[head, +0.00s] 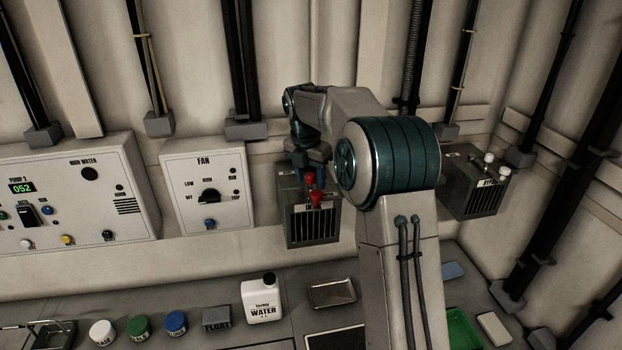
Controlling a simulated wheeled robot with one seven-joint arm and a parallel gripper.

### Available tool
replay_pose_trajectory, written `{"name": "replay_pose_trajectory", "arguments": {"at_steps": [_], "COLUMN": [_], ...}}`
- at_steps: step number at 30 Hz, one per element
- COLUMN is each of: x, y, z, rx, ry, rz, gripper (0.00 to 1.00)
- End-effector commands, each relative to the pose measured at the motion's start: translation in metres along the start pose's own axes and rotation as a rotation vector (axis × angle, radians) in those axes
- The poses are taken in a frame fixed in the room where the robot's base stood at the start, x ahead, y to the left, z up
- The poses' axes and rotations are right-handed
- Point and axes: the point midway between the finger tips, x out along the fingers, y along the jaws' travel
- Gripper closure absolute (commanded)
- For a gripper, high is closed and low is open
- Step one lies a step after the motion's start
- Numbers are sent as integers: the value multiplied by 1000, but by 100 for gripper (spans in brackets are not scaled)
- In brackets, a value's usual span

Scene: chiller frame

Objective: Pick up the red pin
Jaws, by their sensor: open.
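A red pin (316,199) stands at the top front of a dark grilled box (314,227) on the wall, left of my arm. A second red piece (309,179) shows just behind it; I cannot tell whether it is a separate part. My gripper (310,172) points down over the box's top, right at the red pieces. It is open. Its fingertips are small and partly lost against the box, so I cannot tell whether they touch the red pin.
A fan panel (204,186) is left of the box; a second grilled box (474,188) with white knobs is at right. The counter below holds a water jug (262,299), a metal tray (332,293), several jars and a green tray (463,330). Pipes run up the walls.

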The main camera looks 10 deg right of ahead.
Motion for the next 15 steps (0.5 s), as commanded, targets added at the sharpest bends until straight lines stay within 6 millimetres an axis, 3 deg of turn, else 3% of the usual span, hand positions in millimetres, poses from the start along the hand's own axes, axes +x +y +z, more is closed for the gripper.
{"name": "replay_pose_trajectory", "arguments": {"at_steps": [9,15], "x": [8,8], "y": [0,0], "z": [0,0], "rx": [0,0], "ry": [0,0], "rz": [1,1], "gripper": [51,99]}}
